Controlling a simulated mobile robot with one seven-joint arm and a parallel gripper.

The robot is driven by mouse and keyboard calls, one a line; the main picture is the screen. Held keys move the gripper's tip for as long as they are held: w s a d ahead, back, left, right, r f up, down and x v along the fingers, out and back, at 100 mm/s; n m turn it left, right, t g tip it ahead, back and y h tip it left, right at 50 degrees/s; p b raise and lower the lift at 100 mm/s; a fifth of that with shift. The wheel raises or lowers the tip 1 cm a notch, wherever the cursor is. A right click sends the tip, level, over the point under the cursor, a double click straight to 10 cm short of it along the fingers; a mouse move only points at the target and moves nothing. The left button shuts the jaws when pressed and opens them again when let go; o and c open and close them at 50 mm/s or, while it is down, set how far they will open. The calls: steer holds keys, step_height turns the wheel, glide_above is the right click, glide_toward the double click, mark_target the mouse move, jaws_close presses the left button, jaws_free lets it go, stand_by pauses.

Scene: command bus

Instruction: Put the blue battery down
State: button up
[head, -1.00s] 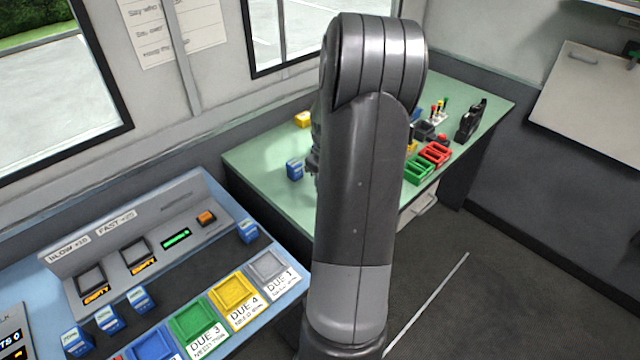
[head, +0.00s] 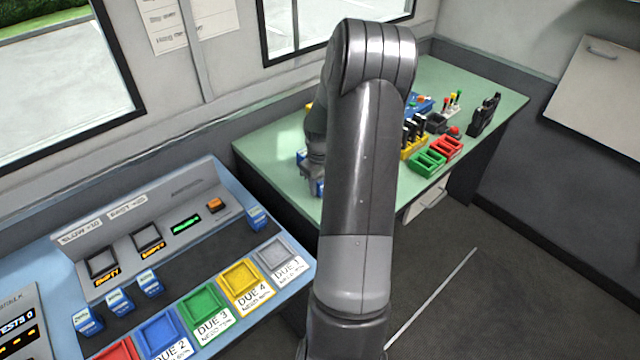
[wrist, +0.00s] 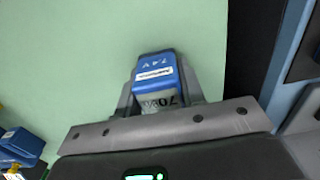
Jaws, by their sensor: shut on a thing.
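The blue battery (wrist: 154,72) has a white label and a grey lower part, and it sits between the fingers of my gripper (wrist: 158,104) in the wrist view. My gripper is shut on it over the green tabletop (wrist: 70,60). In the head view my gripper (head: 313,172) is at the left part of the green table, with blue (head: 319,187) showing at its fingers. My own arm hides part of the table there. I cannot tell whether the battery touches the tabletop.
A console with coloured trays (head: 203,311) and several blue-and-white batteries (head: 120,300) stands at the left. On the table's right are a green rack (head: 427,162), a red rack (head: 447,146) and black radios (head: 484,115). Green tabletop around the held battery is bare.

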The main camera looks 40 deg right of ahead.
steer(key=o, duration=1.1)
steer(key=shift+f, duration=0.1)
